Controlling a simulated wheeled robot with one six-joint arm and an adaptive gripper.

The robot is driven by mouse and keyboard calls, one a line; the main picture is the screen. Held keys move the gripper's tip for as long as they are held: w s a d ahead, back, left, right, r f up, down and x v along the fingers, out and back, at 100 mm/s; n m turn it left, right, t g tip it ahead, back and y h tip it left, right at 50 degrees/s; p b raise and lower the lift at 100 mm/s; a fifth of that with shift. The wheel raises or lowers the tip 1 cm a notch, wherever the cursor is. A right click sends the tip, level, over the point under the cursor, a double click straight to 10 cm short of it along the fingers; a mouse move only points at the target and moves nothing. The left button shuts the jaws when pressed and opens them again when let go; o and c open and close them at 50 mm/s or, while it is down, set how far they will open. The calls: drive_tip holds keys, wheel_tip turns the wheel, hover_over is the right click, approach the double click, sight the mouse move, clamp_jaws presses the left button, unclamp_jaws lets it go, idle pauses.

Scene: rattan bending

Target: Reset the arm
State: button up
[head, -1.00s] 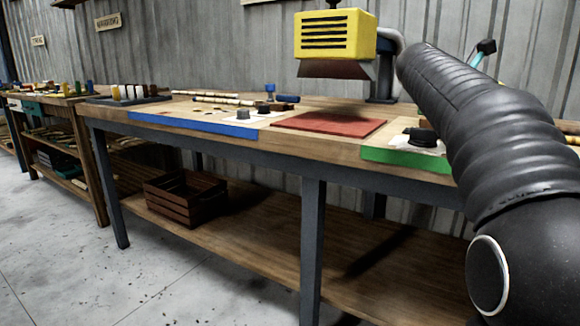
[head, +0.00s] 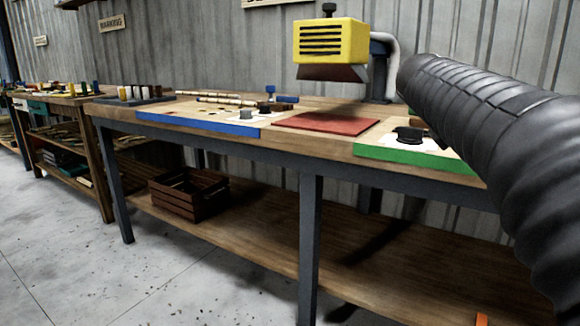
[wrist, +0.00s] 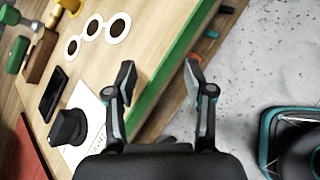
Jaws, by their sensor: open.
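My gripper (wrist: 157,78) shows in the wrist view with its two fingers spread apart and nothing between them. It hangs over the green front edge (wrist: 168,72) of the workbench. In the head view my black arm crosses the right side, and the gripper itself is hidden. The bench's green edge (head: 410,158) and a black knob-like piece (head: 409,134) on a white sheet show there. The same black piece (wrist: 68,128) lies left of my gripper in the wrist view, apart from it.
A yellow heater-like unit (head: 330,42) stands over a red mat (head: 325,123). Rattan poles (head: 225,99) lie near a blue-edged board (head: 200,125). A wooden crate (head: 188,194) sits on the lower shelf. White rings (wrist: 92,27) lie on the bench. The floor at left is clear.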

drive_tip(key=s+a+f+m+t+y+p, duration=0.1)
drive_tip(key=s+a+f+m+y+p, duration=0.4)
drive_tip(key=s+a+f+m+y, duration=0.5)
drive_tip(key=s+a+f+m, duration=0.7)
drive_tip(key=s+a+f, duration=0.3)
drive_tip(key=s, duration=0.3)
drive_tip(key=shift+f, duration=0.6)
